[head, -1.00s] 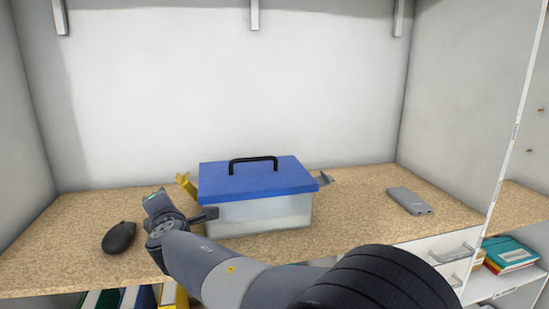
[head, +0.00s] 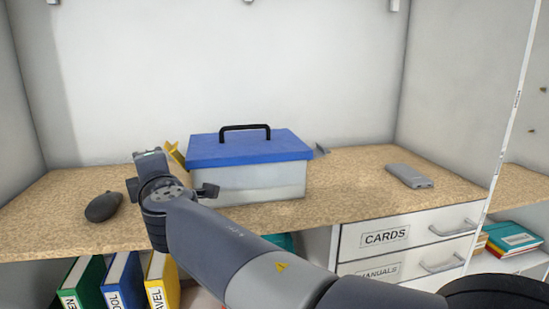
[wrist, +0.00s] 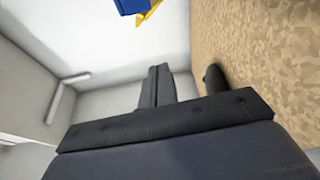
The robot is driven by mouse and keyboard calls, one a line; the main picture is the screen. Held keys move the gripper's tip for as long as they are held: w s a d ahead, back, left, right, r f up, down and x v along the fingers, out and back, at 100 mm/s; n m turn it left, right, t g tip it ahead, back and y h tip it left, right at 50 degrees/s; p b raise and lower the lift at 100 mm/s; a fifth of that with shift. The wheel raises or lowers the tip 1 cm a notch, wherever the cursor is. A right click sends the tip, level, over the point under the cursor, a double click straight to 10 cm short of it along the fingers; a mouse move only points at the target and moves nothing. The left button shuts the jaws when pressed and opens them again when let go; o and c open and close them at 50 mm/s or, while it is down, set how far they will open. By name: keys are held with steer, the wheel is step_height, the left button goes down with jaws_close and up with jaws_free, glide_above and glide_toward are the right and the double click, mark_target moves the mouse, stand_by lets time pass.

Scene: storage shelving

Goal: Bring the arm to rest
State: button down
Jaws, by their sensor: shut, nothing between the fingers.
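My gripper (head: 150,155) is at the left of the head view, at the end of my grey arm, which reaches in from the lower right. It is over the front part of the shelf, between the black mouse and the clear box. In the wrist view my gripper's fingers (wrist: 157,84) are closed together with nothing between them. The fingertips are hard to make out in the head view.
A clear box with a blue lid (head: 250,149) stands close right of my gripper, yellow and grey items behind it. A black mouse (head: 104,206) lies left, a grey phone (head: 409,176) right. Binders (head: 122,280) and drawers (head: 408,235) are below. A wall (head: 230,70) stands behind.

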steer(key=shift+r+v, duration=0.15)
steer(key=shift+v, duration=0.8)
steer(key=shift+r+v, duration=0.15)
steer(key=shift+v, duration=0.85)
